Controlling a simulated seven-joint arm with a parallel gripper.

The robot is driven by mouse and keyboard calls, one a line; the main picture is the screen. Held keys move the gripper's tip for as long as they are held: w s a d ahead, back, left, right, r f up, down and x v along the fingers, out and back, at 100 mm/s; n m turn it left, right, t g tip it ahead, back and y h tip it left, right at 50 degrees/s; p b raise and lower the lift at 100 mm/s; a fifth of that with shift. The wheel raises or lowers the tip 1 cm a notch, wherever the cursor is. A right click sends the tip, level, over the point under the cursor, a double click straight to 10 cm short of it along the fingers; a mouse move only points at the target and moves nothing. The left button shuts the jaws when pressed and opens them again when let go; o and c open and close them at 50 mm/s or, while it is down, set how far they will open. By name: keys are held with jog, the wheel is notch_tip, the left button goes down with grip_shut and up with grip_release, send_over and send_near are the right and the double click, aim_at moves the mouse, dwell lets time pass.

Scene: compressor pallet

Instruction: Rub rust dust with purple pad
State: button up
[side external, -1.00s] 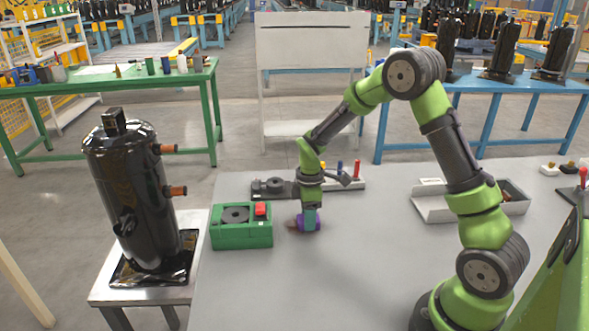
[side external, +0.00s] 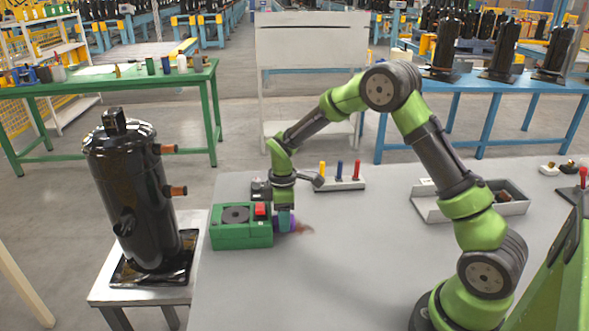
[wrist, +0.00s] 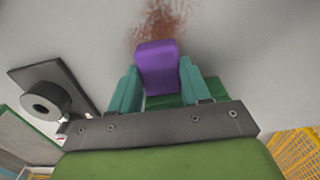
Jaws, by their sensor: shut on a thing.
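The purple pad (wrist: 158,66) is held between the two teal fingers of my gripper (wrist: 158,85) in the wrist view. In the side view my gripper (side external: 284,222) is low over the grey table, beside the right end of the green box, with the pad (side external: 292,226) partly hidden behind the fingers. The rust dust (side external: 304,230) is a reddish-brown smear on the table just right of the pad. In the wrist view the dust (wrist: 160,22) lies just beyond the pad's far edge. I cannot tell whether the pad presses on the table.
The green box (side external: 228,236) with a black disc and red block stands close left of my gripper. A rack with coloured pegs (side external: 338,182) is behind. A grey tray (side external: 427,206) is to the right. The table's front middle is clear. A black compressor (side external: 130,195) stands at left.

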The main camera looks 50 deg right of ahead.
aim_at(314, 231)
jog(key=shift+a, duration=0.2)
jog(key=shift+s+d, duration=1.2)
jog(key=shift+d, duration=0.1)
jog(key=shift+s+d+f, duration=0.15)
jog(key=shift+s+d, duration=1.55)
jog(key=shift+s, duration=0.05)
jog(key=shift+s+a, duration=0.2)
jog(key=shift+s, duration=0.15)
jog(key=shift+s+a, duration=0.3)
jog(key=shift+a, duration=0.1)
jog(key=shift+w+a, duration=0.15)
jog(key=shift+w+a+r, duration=0.2)
jog(key=shift+w+a, duration=1.35)
jog(key=shift+w, duration=0.15)
jog(key=shift+w+a, duration=1.25)
jog(key=shift+a, duration=0.05)
jog(key=shift+s, duration=0.1)
